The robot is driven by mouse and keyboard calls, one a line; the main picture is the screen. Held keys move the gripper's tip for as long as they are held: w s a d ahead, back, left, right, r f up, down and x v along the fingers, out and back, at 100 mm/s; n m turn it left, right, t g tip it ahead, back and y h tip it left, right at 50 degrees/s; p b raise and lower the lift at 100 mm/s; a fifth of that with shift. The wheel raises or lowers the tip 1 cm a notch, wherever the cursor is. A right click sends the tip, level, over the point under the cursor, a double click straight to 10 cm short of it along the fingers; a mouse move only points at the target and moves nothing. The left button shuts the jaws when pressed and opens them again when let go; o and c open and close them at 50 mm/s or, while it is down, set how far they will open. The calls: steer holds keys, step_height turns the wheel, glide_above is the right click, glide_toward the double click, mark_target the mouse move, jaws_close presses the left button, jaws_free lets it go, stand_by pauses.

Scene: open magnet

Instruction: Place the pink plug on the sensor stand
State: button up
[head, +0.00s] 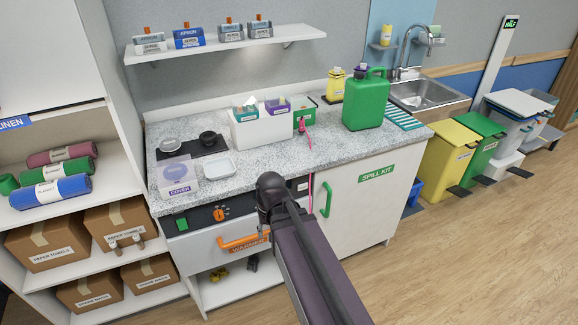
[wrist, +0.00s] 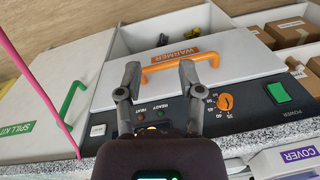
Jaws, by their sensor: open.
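A pink plug (head: 303,126) stands at the front of a green box on the counter, right of the white bin. A pink cord hangs below it down the cabinet front and crosses the left of the wrist view (wrist: 40,78). I cannot tell for sure which thing is the sensor stand; a small black round holder (head: 208,139) stands on a dark mat at the counter's left. My gripper (wrist: 160,74) is open and empty, in front of the warmer's panel. In the head view my arm hides its fingers.
The warmer drawer has an orange handle (wrist: 180,60); the spill kit door has a green one (head: 326,199). A white tray (head: 219,165), cover box (head: 180,181), white bin (head: 262,130) and green jug (head: 366,102) stand on the counter. Its front middle is clear.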

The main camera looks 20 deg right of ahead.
steer(key=shift+s+a+n+h, duration=0.2)
steer(key=shift+s+a+n, duration=0.05)
steer(key=shift+s+n, duration=0.25)
steer(key=shift+s+a+n+h, duration=0.25)
steer(key=shift+s+n, duration=0.15)
steer(key=shift+s, duration=0.15)
